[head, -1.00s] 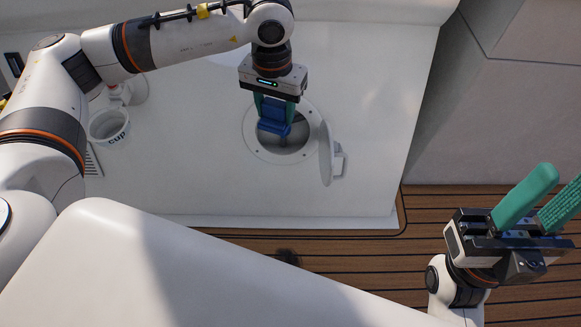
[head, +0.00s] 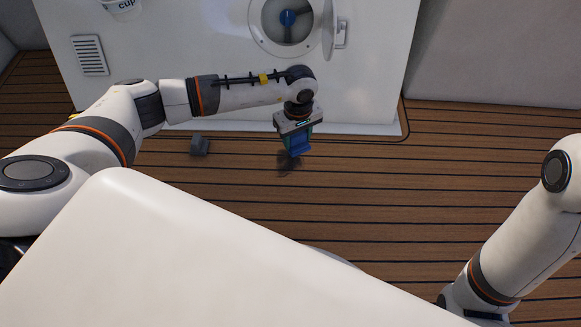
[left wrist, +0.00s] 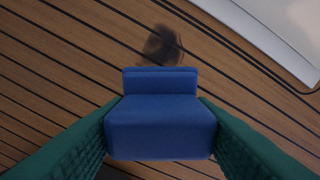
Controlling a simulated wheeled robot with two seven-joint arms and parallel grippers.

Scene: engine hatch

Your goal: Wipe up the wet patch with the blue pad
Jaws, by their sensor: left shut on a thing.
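The blue pad (head: 299,146) is held in my left gripper (head: 300,137), above the wooden deck. In the left wrist view the pad (left wrist: 160,125) sits between both green fingers, which are shut on it. The wet patch (head: 288,162) is a dark spot on the deck planks. It also shows in the left wrist view (left wrist: 163,45), just beyond the pad's top edge. In the head view the pad partly overlaps it. I cannot tell whether the pad touches the deck. My right arm is at the right, and its gripper is out of view.
A white hatch bench (head: 210,60) stands beyond the deck, with an open round hatch (head: 262,30) and a blue round thing (head: 288,18) in it. A grey block (head: 199,146) lies on the deck left of the patch. The deck to the right is clear.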

